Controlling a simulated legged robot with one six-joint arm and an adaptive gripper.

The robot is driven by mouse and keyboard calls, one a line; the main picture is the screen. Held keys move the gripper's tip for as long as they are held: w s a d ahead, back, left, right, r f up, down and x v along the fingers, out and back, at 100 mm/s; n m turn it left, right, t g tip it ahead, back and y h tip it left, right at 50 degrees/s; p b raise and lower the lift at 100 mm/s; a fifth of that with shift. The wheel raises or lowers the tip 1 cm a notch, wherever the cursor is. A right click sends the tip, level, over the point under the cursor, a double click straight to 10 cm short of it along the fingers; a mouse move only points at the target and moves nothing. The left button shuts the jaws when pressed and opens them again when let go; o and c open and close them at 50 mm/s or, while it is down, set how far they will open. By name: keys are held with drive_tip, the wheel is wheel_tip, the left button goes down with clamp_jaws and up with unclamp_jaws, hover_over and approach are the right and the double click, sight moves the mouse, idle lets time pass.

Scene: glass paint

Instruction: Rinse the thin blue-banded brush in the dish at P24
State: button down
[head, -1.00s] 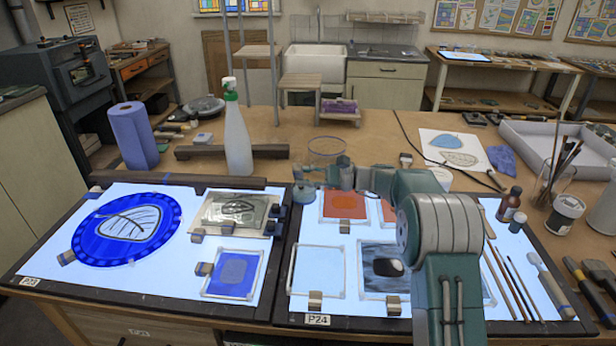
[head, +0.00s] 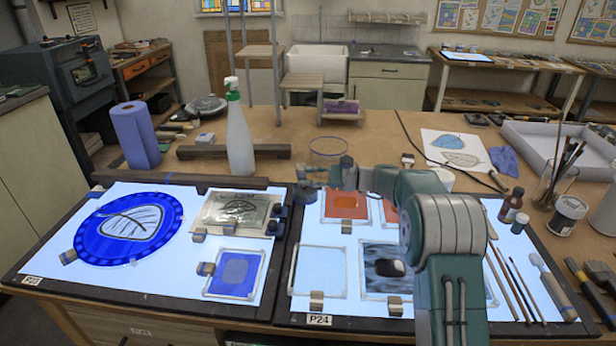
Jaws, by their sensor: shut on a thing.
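My gripper (head: 312,182) is at the back left of the lit panel marked P24 (head: 320,320), small in the view and partly covered by my own wrist. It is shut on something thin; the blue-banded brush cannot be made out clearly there. A clear, round glass dish (head: 328,143) stands on the wooden table just behind the panel. My gripper is close in front of the dish, at its lower left in the picture. Whether the bristles touch the dish or anything in it cannot be told.
Several brushes (head: 518,285) lie on the panel's right side. A spray bottle (head: 238,145) stands left of the dish, by a dark wooden bar (head: 200,152). Framed glass pieces (head: 320,270) lie on the panel.

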sight(305, 170)
drive_tip(key=shift+d, duration=0.2)
idle(0.9)
drive_tip(key=shift+r, duration=0.15)
drive_tip(key=shift+s+r, duration=0.65)
drive_tip(key=shift+r, duration=0.2)
drive_tip(key=shift+s+r, duration=0.6)
drive_tip(key=shift+r, duration=2.45)
